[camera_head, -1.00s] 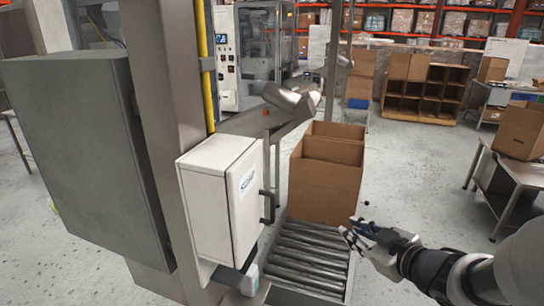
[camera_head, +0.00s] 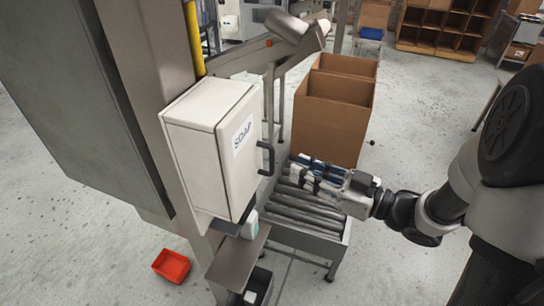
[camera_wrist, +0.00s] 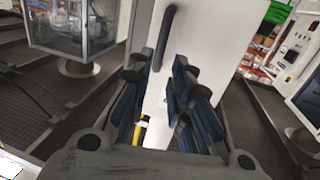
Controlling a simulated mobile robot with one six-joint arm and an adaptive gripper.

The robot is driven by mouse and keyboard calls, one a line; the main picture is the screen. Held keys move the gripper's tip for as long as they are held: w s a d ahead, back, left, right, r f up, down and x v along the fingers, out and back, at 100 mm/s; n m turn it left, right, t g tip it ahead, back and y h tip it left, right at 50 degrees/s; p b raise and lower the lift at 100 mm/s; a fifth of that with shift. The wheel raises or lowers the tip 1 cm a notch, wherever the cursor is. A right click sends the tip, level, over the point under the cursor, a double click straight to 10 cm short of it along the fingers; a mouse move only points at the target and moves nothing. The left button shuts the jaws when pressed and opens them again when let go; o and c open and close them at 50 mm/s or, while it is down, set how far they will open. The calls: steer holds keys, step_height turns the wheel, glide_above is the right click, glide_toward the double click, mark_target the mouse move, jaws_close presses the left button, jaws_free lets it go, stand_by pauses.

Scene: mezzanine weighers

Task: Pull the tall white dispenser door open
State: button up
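The tall white dispenser (camera_head: 205,160) is fixed to a grey post, and its door (camera_head: 238,165) carries a SOAP label. The door looks shut. Its dark bar handle (camera_head: 266,158) is on the door's right side; it also shows in the wrist view (camera_wrist: 164,38), ahead of the fingers and near the middle. My gripper (camera_head: 297,171) is just right of the handle, pointing left at it, apart from it. In the wrist view the two blue-padded fingers of my gripper (camera_wrist: 158,80) are spread with nothing between them, and the white door stands beyond.
A metal shelf (camera_head: 238,262) juts out below the dispenser. A red bin (camera_head: 171,266) lies on the floor at lower left. A large grey cabinet (camera_head: 60,100) fills the left.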

mark_target(272, 157)
steer(key=x, duration=0.9)
steer(key=shift+d, duration=0.1)
steer(key=shift+c, duration=0.5)
jaws_close()
